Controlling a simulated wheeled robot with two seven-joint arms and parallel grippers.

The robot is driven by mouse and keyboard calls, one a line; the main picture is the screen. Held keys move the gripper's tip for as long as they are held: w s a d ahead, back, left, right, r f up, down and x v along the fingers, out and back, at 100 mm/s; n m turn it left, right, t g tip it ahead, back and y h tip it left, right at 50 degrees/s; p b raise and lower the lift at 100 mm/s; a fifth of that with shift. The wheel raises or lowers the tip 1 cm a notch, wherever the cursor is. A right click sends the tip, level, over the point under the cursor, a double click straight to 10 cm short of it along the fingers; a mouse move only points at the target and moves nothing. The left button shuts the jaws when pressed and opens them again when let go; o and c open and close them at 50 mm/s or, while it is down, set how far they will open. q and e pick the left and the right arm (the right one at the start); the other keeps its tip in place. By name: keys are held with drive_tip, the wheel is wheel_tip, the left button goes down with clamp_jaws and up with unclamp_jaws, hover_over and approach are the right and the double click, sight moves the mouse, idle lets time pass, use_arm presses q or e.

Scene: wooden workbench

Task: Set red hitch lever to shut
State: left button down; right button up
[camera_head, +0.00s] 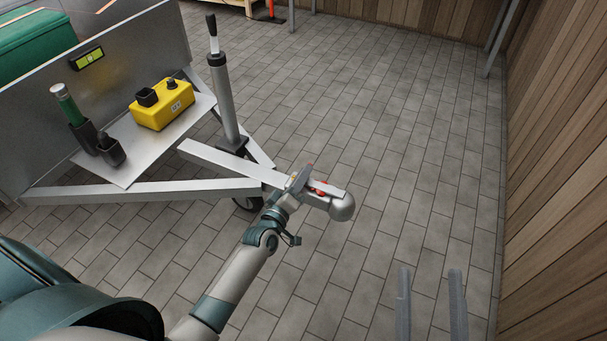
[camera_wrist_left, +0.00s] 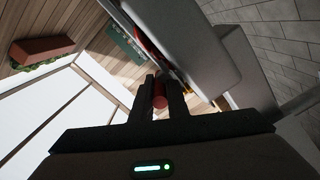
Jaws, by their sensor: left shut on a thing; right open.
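The grey metal hitch coupler (camera_head: 342,206) sits at the front end of the trailer's drawbar. Its red hitch lever (camera_head: 320,186) shows in part beside my left gripper (camera_head: 302,178), which hides the rest. In the left wrist view the lever's round red grip (camera_wrist_left: 159,96) is between the two dark fingers of my left gripper (camera_wrist_left: 158,98), which are shut on it. The pale coupler body (camera_wrist_left: 190,40) is close beside the fingers there. My right gripper (camera_head: 432,290) is open and empty over the floor at the lower right, apart from the hitch.
The trailer drawbar (camera_head: 150,190) runs left to a grey panel (camera_head: 30,110). A jockey wheel post (camera_head: 225,100) rises from it. A yellow box (camera_head: 162,104) and a green-topped cylinder (camera_head: 66,103) stand on a plate. The tiled floor right of the hitch is clear up to the wooden wall (camera_head: 560,170).

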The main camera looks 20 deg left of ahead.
use_arm(q)
drive_tip(key=shift+f, duration=0.1)
drive_tip(key=c, duration=1.7)
unclamp_jaws()
use_arm(e)
drive_tip(key=shift+r, duration=0.1)
